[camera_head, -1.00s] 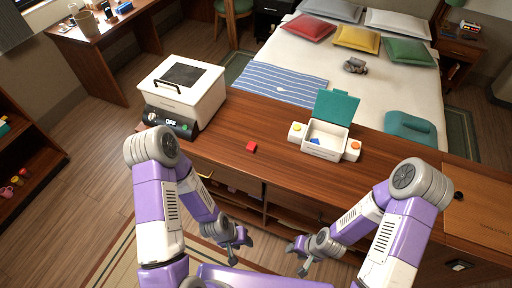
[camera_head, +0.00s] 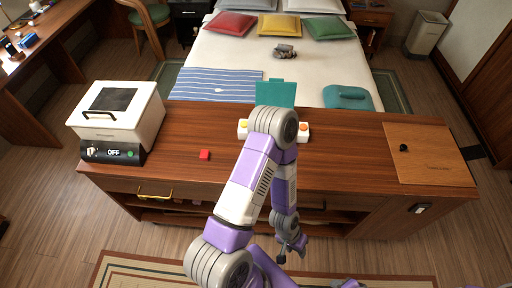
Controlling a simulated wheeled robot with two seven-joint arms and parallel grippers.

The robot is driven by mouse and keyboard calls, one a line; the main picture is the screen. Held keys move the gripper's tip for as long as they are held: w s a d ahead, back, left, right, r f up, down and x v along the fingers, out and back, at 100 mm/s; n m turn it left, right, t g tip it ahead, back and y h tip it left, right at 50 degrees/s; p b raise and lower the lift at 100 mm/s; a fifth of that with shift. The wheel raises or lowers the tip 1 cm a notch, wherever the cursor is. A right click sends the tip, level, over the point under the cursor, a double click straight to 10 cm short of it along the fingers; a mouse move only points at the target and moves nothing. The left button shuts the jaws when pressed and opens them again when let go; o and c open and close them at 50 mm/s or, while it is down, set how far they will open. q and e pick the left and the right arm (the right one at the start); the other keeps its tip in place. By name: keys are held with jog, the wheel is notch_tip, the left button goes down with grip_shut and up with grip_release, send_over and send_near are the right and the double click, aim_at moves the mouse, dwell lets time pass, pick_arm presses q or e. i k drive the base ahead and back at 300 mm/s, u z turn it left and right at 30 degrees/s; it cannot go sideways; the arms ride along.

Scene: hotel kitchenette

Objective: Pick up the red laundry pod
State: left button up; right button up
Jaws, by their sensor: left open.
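The red laundry pod (camera_head: 204,155) is a small red block on the brown wooden counter (camera_head: 340,160), left of the middle. My left gripper (camera_head: 293,254) is open and hangs low in front of the counter's front face, right of the pod and well apart from it. My left arm bends up over the counter and back down to it. My right gripper is not in view.
A white box-shaped appliance (camera_head: 118,112) with a dark panel stands at the counter's left end. A box with a raised teal lid (camera_head: 275,93) stands behind my arm, mostly hidden. A flat wooden panel (camera_head: 430,155) lies at the right end. Counter around the pod is clear.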

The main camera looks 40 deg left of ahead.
aim_at(204, 155)
jog(key=z, duration=1.5)
jog(key=k, duration=1.6)
jog(key=u, duration=1.4)
